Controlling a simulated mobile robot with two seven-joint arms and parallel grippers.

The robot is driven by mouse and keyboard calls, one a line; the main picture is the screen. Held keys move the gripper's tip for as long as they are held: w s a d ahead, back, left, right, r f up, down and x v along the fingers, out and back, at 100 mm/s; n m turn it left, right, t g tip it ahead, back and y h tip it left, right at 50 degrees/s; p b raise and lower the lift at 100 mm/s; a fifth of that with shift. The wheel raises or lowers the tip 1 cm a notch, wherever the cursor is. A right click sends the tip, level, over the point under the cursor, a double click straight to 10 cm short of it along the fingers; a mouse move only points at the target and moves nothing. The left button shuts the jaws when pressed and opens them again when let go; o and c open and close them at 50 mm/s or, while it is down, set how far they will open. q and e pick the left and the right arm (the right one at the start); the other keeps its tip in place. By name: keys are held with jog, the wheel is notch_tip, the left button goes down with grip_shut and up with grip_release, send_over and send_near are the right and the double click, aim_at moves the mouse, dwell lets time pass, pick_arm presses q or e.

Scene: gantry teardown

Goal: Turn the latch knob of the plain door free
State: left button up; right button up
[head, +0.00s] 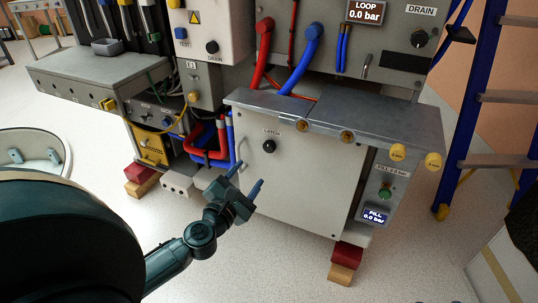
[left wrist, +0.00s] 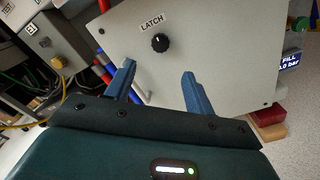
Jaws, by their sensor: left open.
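The plain door (head: 295,185) is a light grey panel under a metal top, and it looks closed. Its black latch knob (head: 268,146) sits at the upper left, below the label LATCH. The knob also shows in the left wrist view (left wrist: 160,42), beyond and between the fingers, with its pale pointer mark toward the top. My left gripper (head: 247,180) is open and empty, in front of the door, below and left of the knob in the head view. Its blue fingers (left wrist: 160,85) are apart from the knob. My right gripper is not in view.
A vertical handle (head: 238,152) is at the door's left edge. Red and blue hoses (head: 208,140) hang left of it. Yellow caps (head: 397,152) jut out at the right, above the FILL display (head: 376,215). A blue ladder (head: 470,100) stands at the right. Floor in front is clear.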

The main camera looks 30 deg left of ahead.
aim_at(268, 149)
pick_arm(q)
jog(key=w, duration=0.3)
jog(key=w+a+b, duration=0.1)
jog(key=w, duration=0.3)
jog(key=w+b, duration=0.1)
jog(key=w, duration=0.2)
jog(key=shift+w+a, duration=0.25)
jog(key=shift+w, duration=0.25)
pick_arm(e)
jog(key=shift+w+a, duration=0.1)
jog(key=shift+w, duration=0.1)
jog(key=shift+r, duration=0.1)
pick_arm(q)
jog(key=shift+c, duration=0.5)
jog(key=c, duration=0.9)
